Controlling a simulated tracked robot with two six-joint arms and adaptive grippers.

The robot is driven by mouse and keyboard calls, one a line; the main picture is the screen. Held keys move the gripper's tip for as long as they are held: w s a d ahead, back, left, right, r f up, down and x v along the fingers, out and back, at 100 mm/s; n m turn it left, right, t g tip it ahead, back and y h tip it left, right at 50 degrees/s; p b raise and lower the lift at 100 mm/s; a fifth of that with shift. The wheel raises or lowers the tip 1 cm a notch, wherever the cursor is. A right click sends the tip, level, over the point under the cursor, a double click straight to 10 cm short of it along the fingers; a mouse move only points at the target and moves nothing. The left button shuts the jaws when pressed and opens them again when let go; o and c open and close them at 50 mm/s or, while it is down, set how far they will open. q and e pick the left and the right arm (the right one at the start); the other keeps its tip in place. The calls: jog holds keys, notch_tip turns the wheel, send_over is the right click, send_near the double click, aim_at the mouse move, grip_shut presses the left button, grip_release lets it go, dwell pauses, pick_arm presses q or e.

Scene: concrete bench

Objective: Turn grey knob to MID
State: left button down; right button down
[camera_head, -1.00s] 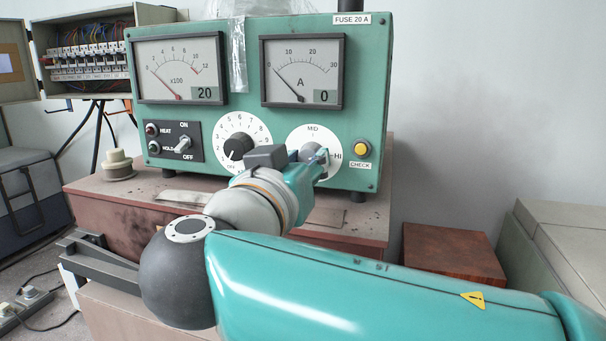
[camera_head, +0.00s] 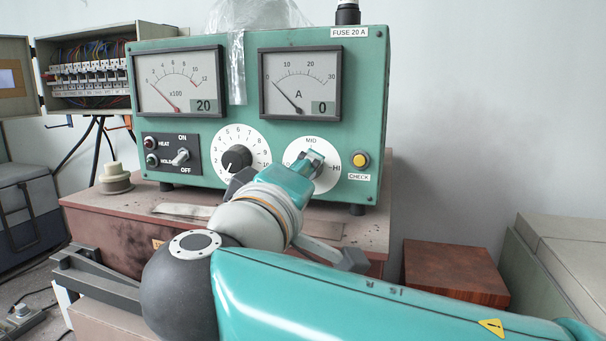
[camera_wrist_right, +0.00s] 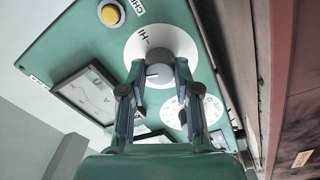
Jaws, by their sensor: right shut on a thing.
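The grey knob (camera_wrist_right: 158,73) sits on a white dial marked MID and HI on the front of the teal box. In the head view the dial (camera_head: 294,151) shows, with MID at its top and HI at its right, but my gripper hides the knob. My right gripper (camera_head: 312,161) reaches to the dial from below left. In the right wrist view its two fingers (camera_wrist_right: 158,76) stand on either side of the knob, closed on it. I cannot make out where the knob points. My left gripper is not in view.
A black knob (camera_head: 237,158) on a numbered dial is close left of my gripper. A toggle switch (camera_head: 181,156) is farther left, and a yellow CHECK button (camera_head: 360,160) is right of the grey knob's dial. Two meters (camera_head: 300,84) are above. A brown block (camera_head: 455,272) stands at right.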

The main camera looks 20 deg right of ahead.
jog(key=shift+a+f+n, duration=0.1)
jog(key=shift+n, duration=1.4)
jog(key=shift+f, duration=0.1)
jog(key=c, duration=0.8)
grip_release()
jog(key=shift+s, duration=0.1)
jog(key=v, duration=1.1)
jog(key=shift+s+a, duration=0.2)
jog(key=shift+s, duration=0.15)
